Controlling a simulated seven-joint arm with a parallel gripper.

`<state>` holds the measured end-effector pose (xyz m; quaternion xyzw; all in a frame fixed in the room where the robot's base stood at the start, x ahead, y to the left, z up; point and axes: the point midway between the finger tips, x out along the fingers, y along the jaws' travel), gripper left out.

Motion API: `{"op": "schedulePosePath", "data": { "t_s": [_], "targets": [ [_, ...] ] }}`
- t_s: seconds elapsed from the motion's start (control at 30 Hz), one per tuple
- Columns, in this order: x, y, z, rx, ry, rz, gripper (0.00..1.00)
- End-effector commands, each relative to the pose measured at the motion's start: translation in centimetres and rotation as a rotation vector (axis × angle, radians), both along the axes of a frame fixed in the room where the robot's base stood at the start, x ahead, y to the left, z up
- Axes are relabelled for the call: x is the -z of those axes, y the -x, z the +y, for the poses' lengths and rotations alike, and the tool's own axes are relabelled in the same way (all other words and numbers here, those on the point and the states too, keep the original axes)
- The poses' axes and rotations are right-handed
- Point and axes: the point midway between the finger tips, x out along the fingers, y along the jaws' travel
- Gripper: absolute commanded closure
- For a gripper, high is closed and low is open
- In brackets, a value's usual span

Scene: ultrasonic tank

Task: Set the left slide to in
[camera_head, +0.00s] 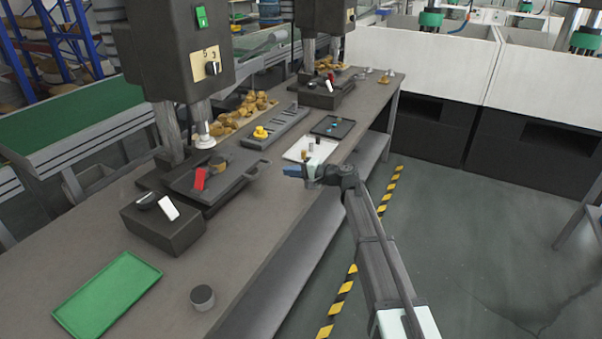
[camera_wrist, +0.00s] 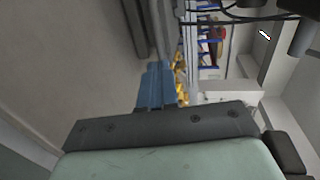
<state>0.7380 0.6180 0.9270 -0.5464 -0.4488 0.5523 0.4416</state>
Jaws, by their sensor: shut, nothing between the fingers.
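The left slide (camera_head: 232,176) looks like a dark flat plate under the left press (camera_head: 172,50), with its grip end (camera_head: 258,167) sticking out to the right toward the bench's front edge. A red piece (camera_head: 199,180) and a brownish part show at it. My gripper (camera_head: 291,171), with blue fingers, is shut and empty, just right of the slide's grip end and apart from it. In the wrist view the blue fingers (camera_wrist: 157,88) are together with nothing between them. The slide cannot be made out clearly in the wrist view.
A black box with a white lever (camera_head: 168,208), a green tray (camera_head: 108,295) and a grey cylinder (camera_head: 202,297) stand at the near end. A yellow-topped part (camera_head: 261,132), a white tray (camera_head: 311,148) and a black tray (camera_head: 333,126) lie beyond. A second press stands farther back.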

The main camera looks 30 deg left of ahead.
Motion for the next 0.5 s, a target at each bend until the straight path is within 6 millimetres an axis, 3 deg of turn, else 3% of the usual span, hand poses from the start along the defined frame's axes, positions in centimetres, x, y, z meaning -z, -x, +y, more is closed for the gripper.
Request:
{"op": "schedulePosePath", "data": {
  "t_s": [0.2,0.5],
  "targets": [
    [0.8,-0.1,3.8,-0.001,0.000,0.000,1.00],
    [1.4,0.0,6.8,0.001,0.000,0.000,1.00]
  ]
}}
